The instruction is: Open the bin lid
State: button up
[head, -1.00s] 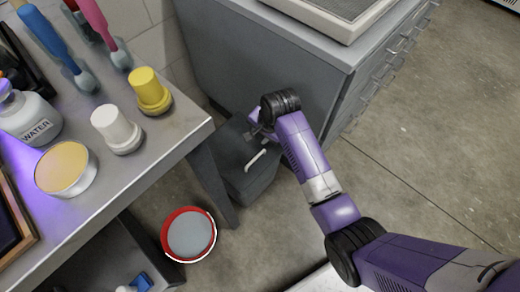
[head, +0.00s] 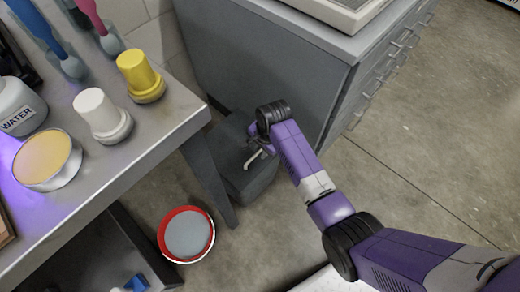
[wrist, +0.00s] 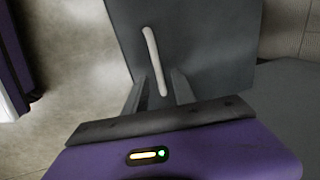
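The dark grey bin (head: 258,184) stands on the floor between the metal table and the grey cabinet. Its flat lid (head: 230,148) looks shut and carries a thin white handle (head: 253,160). My gripper (head: 262,151) is at the lid, close to the handle's upper right end. In the wrist view, the handle (wrist: 153,52) runs lengthwise over the lid (wrist: 205,45). The two dark fingers of my gripper (wrist: 157,88) are apart, with the near end of the handle between them in the picture. I cannot tell whether they touch it.
The metal table (head: 150,150) holds a white-capped jar (head: 100,115), a yellow-capped jar (head: 140,77) and a water bottle (head: 20,105). A red-rimmed bucket (head: 187,234) stands on the floor before the bin. The cabinet (head: 270,60) rises close behind it. Open floor lies right.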

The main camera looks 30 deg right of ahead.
jog(key=shift+c, duration=0.2)
grip_shut()
dwell(1.2)
